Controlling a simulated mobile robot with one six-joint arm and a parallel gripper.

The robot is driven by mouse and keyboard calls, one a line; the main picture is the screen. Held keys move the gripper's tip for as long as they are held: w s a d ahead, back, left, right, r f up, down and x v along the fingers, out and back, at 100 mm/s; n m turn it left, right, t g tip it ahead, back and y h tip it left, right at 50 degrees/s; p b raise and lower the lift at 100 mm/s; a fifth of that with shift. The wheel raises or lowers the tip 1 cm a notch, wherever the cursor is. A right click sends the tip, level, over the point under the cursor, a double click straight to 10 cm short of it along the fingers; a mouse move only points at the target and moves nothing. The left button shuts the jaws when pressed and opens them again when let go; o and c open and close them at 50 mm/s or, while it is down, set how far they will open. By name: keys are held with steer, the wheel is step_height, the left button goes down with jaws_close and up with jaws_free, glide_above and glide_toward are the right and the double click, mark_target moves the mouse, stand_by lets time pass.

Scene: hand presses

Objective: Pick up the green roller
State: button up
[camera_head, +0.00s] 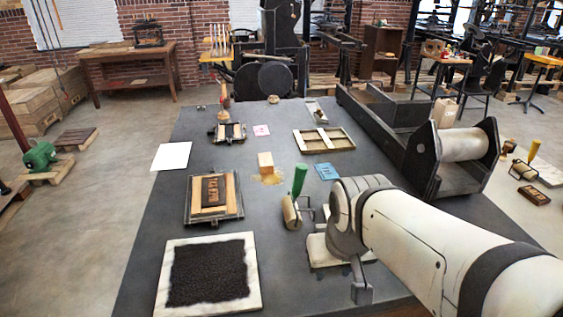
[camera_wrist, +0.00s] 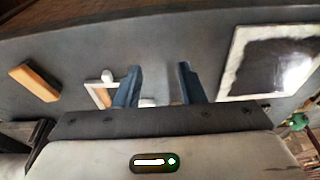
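The green roller stands out by its green upright handle (camera_head: 299,179), above a tan cylinder (camera_head: 291,212) with a dark metal frame, on the dark table. It is just left of my arm's wrist in the head view. I cannot make it out in the wrist view. My gripper's two blue-grey fingers show apart in the wrist view (camera_wrist: 159,78), with no object clearly held between them. In the head view the white wrist and arm come in from the right, and the fingertips are not clear.
A black-inked slab (camera_head: 253,249) lies front left, with a framed type block (camera_head: 240,194) behind it. A wooden block (camera_head: 265,163) and blue card (camera_head: 327,172) are near the roller. A large press (camera_head: 420,150) stands right. A yellow-handled roller (camera_head: 533,150) is far right.

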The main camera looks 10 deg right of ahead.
steer(key=shift+o, duration=1)
steer(key=shift+w+a+r, duration=0.1)
steer(key=shift+w+a, duration=0.05)
steer(key=shift+o, duration=1)
steer(key=w+r+m+p, duration=0.1)
steer(key=w+r+p, duration=0.1)
steer(key=w+r, duration=0.4)
steer(key=w, duration=0.4)
steer(key=shift+w+d+r+m+g, duration=0.2)
steer(key=shift+w+m+g, duration=0.05)
steer(key=shift+m+g, duration=0.15)
step_height(320, 180, up, 3)
steer(key=m+g+p, duration=0.1)
steer(key=m+p, duration=0.2)
glide_above(302, 166)
steer(key=shift+s+d+f+y, duration=0.1)
steer(key=shift+s+d+y, duration=0.1)
steer(key=shift+y, duration=0.2)
steer(key=shift+w, duration=0.25)
steer(key=shift+w+f, duration=0.1)
steer(key=shift+f, duration=0.25)
steer(key=f, duration=0.2)
steer(key=f+p, duration=0.1)
steer(key=f, duration=0.4)
steer(key=shift+a+f, duration=0.1)
steer(key=shift+a, duration=0.15)
